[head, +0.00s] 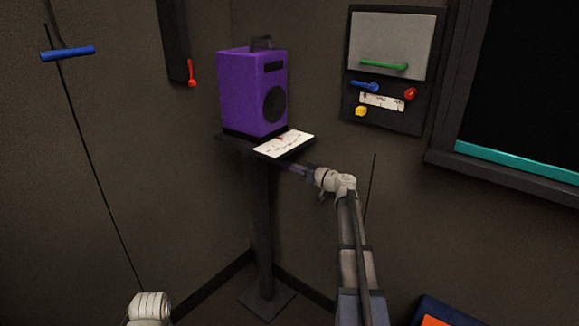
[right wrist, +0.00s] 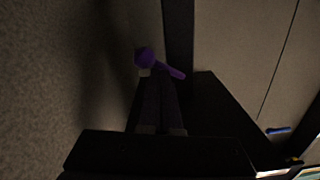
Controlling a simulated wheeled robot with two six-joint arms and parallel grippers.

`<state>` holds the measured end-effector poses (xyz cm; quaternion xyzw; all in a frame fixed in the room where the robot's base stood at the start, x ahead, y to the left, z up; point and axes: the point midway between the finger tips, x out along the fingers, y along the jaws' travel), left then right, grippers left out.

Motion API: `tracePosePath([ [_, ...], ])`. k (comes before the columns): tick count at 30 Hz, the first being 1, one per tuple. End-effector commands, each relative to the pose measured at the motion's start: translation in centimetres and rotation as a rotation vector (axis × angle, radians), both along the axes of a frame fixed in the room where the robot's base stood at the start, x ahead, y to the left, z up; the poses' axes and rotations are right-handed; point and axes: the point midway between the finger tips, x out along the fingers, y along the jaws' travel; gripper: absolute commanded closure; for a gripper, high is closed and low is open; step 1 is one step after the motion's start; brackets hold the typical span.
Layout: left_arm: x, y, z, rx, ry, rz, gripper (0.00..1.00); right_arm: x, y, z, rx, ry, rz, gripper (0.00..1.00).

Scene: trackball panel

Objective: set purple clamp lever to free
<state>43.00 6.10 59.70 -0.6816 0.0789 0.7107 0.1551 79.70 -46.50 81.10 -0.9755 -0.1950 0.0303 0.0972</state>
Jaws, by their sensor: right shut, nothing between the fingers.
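The purple clamp lever (right wrist: 174,71) shows in the right wrist view, with a round knob-like end (right wrist: 145,56) at its left and a short bar slanting down to the right. It sits beside a dark upright post. My right gripper (right wrist: 157,78) is shut and empty, its dark fingertips just below the lever; whether they touch it I cannot tell. In the head view my right gripper (head: 284,165) is just under the edge of the stand's top (head: 231,142), and the lever is hard to make out there. My left gripper is out of view.
A purple box (head: 250,95) stands on the stand, with a white label plate (head: 284,144) in front. A wall panel (head: 385,112) with a green handle and small knobs is to the right. A blue handle (head: 67,53) and a red lever (head: 191,75) are at left.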

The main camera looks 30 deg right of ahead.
Motion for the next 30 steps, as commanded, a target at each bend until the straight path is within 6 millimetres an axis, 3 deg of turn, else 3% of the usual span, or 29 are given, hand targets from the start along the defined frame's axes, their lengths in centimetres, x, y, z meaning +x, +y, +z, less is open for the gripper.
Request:
tracePosePath([
  [11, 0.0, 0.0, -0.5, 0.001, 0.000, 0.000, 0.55, -0.1, 0.3, -0.5, 0.097, 0.040, 0.001, 1.00],
  [30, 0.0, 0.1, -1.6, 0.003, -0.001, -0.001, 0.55, -0.8, 2.0, -1.5, 0.519, 0.215, 0.000, 1.00],
])
